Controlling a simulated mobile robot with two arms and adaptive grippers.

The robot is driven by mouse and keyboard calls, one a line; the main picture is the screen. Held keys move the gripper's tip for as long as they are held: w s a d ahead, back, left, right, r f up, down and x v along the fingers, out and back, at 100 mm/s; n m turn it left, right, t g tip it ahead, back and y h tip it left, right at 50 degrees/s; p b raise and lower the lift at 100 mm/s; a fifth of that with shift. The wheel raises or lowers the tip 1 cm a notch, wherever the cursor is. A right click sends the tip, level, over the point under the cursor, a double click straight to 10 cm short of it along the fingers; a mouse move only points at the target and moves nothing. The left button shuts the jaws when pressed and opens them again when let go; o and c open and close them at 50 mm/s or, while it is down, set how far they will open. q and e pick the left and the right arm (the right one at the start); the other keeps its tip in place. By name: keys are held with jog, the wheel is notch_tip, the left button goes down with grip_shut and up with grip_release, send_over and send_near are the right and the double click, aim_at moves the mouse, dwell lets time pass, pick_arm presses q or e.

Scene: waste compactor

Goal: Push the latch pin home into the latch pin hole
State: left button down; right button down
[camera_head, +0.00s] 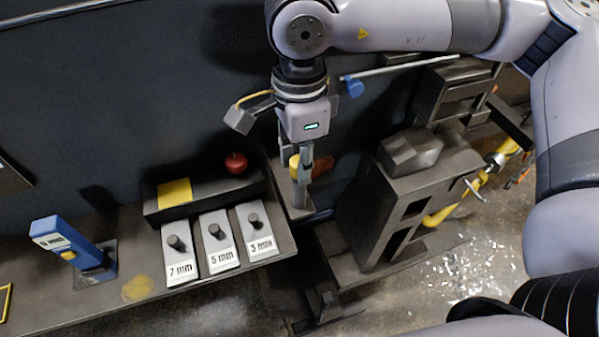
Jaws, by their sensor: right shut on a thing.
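My right arm comes in from the right across the top, and its gripper (304,180) points down at the right end of the bench. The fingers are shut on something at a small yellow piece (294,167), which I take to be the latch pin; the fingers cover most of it. A narrow grey upright post (301,203) stands directly below the fingertips. The latch pin hole cannot be made out, and how far the pin sits in anything cannot be told. My left gripper is not in view.
A grey machine block (375,205) stands close to the right. Panels marked 7 mm (180,255), 5 mm (219,243) and 3 mm (255,232) line the bench. A red knob (236,163), yellow pad (174,192) and blue device (72,240) are further left. Shavings (470,270) litter the floor.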

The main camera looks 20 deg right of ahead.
notch_tip(320, 180, up, 11)
jog(key=p, duration=0.5)
jog(key=shift+f, duration=0.2)
dwell(0.7)
